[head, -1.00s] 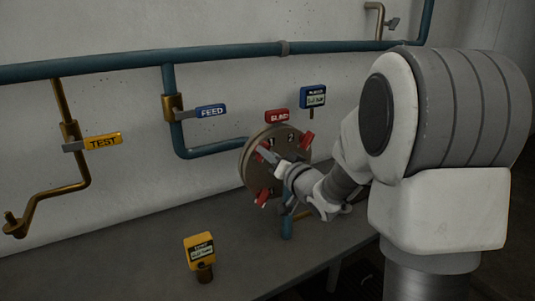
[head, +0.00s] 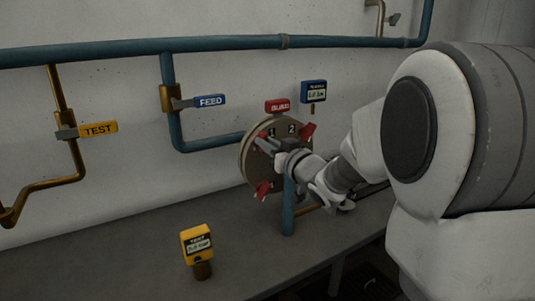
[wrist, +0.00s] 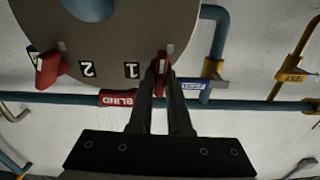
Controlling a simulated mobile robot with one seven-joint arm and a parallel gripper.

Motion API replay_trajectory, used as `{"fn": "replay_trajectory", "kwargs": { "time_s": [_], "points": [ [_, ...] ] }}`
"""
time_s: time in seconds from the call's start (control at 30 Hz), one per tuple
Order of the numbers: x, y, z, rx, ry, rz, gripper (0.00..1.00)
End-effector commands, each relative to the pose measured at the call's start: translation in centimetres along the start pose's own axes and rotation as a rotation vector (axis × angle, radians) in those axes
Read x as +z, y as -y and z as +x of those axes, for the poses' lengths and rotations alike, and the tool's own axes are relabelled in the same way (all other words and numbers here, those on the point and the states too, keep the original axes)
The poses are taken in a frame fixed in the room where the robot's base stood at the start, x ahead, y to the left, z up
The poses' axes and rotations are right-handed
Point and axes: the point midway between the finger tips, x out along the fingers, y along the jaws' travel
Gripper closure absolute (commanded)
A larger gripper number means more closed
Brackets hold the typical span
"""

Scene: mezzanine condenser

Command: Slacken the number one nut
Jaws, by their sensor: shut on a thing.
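The round grey blind flange (head: 245,160) stands at the end of the feed pipe in the head view. Its plate (wrist: 105,50) fills the upper left of the wrist view. The red number one nut (wrist: 162,62) sits at the plate's edge, beside the printed 1. It also shows in the head view (head: 261,136), partly hidden by my gripper. My gripper (wrist: 162,80) is shut on this nut, one finger each side. In the head view my gripper (head: 264,144) reaches the flange from the right. The number two nut (wrist: 48,69) is to the left in the wrist view.
Another red nut (head: 263,190) is low on the flange. A red BLIND tag (head: 278,106) and a blue gauge (head: 313,92) stand above it. The FEED handle (head: 209,101) and TEST handle (head: 98,129) are left. A yellow gauge (head: 197,245) stands on the bench (head: 130,270).

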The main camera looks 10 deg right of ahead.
Motion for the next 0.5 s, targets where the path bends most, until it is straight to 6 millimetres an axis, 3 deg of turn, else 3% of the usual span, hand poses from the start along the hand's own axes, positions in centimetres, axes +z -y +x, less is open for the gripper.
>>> {"fn": "replay_trajectory", "kwargs": {
  "time_s": [0.5],
  "points": [
    [0.42,0.25,0.01,0.0,-0.003,-0.491,1.0]
  ]
}}
